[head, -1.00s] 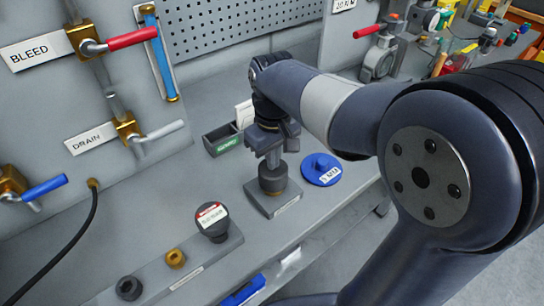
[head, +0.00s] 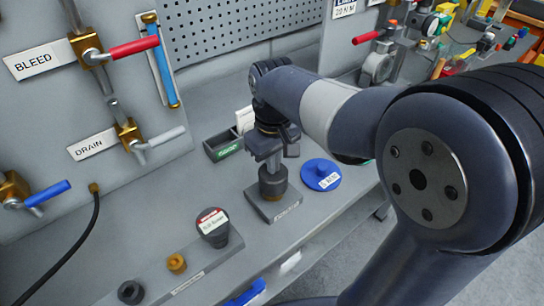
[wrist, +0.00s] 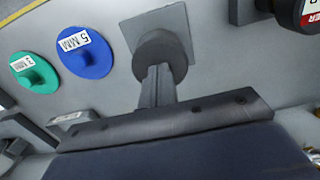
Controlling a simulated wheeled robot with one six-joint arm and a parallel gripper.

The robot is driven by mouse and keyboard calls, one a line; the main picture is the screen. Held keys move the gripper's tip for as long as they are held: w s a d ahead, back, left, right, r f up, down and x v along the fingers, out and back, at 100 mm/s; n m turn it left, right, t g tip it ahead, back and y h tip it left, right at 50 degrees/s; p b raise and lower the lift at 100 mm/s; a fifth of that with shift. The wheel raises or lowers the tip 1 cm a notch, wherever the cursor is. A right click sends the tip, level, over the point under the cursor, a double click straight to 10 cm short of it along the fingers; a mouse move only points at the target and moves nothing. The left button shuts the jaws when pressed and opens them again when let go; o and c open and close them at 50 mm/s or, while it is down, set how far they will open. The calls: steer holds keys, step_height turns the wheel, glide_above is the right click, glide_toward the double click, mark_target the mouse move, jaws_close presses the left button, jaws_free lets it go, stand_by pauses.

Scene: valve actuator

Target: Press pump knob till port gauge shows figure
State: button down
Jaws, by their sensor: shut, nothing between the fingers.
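The pump knob (head: 273,186) is a dark round cylinder standing upright on a square grey base plate (head: 288,211) on the bench. It also shows in the wrist view (wrist: 176,56). My gripper (head: 272,168) points down over the knob with its fingers shut and nothing between them. In the wrist view the fingertips (wrist: 157,70) overlap the knob's top. I cannot tell whether they touch it or press it. I cannot make out a port gauge reading in either view.
A blue disc (head: 320,175) lies right of the knob, and a small dark bin (head: 222,146) stands behind it. A black-capped red-labelled knob (head: 213,228) stands in front left. BLEED (head: 35,63) and DRAIN (head: 92,147) valves are on the left panel.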

steer(key=shift+r+p, duration=1.8)
steer(key=shift+r, duration=0.45)
